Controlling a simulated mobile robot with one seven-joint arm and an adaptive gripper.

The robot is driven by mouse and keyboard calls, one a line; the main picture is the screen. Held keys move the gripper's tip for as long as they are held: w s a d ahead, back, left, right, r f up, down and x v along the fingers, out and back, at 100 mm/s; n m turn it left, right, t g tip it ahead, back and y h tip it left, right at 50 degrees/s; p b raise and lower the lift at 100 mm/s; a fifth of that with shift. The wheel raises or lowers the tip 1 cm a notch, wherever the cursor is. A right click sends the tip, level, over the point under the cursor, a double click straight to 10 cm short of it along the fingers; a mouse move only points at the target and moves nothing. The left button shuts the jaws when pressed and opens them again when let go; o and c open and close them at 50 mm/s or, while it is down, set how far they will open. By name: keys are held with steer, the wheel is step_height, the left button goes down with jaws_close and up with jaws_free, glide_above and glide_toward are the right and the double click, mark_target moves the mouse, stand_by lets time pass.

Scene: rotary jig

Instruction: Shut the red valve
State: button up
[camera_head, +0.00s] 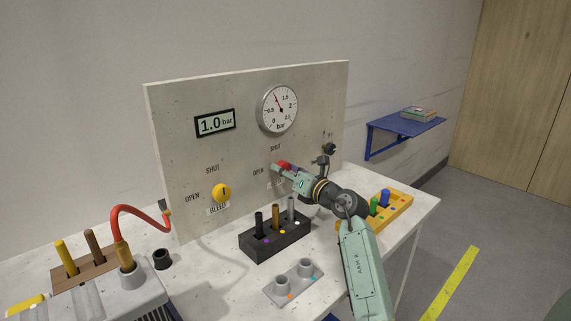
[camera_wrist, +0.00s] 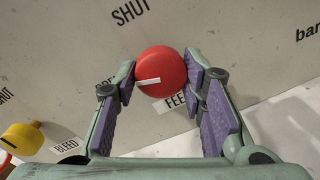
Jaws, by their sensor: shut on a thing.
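The red valve (camera_wrist: 161,68) is a round red knob on the upright panel, above a label reading FEED. In the wrist view its white mark lies at its lower left, towards the partly hidden OPEN label; the SHUT label (camera_wrist: 130,11) is above it, up and to the left. My gripper (camera_wrist: 158,80) is shut on the red valve, with a purple-padded finger on either side. In the head view my gripper (camera_head: 283,171) reaches the panel from the right and hides most of the valve, with a bit of red (camera_head: 285,164) showing.
A yellow BLEED knob (camera_head: 221,193) is left on the same panel (camera_head: 165,120). A black block with pegs (camera_head: 275,241), a grey two-post plate (camera_head: 292,284) and a yellow tray (camera_head: 388,218) stand on the table below.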

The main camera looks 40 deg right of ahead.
steer(key=shift+r+m+g+y+p, duration=0.15)
steer(key=shift+m+p, duration=0.5)
steer(key=shift+m, duration=2.7)
steer(key=shift+f+m+g+y+p, duration=0.2)
steer(key=shift+m+p, duration=0.4)
steer(key=shift+m, duration=2.75)
steer(key=o, duration=1.1)
steer(key=shift+o, duration=0.2)
steer(key=shift+s+r, duration=0.1)
steer(key=shift+r, duration=0.1)
steer(key=s, duration=1.1)
steer(key=shift+s+d+r, duration=0.35)
steer(key=shift+s+d, duration=0.05)
steer(key=shift+d, duration=0.05)
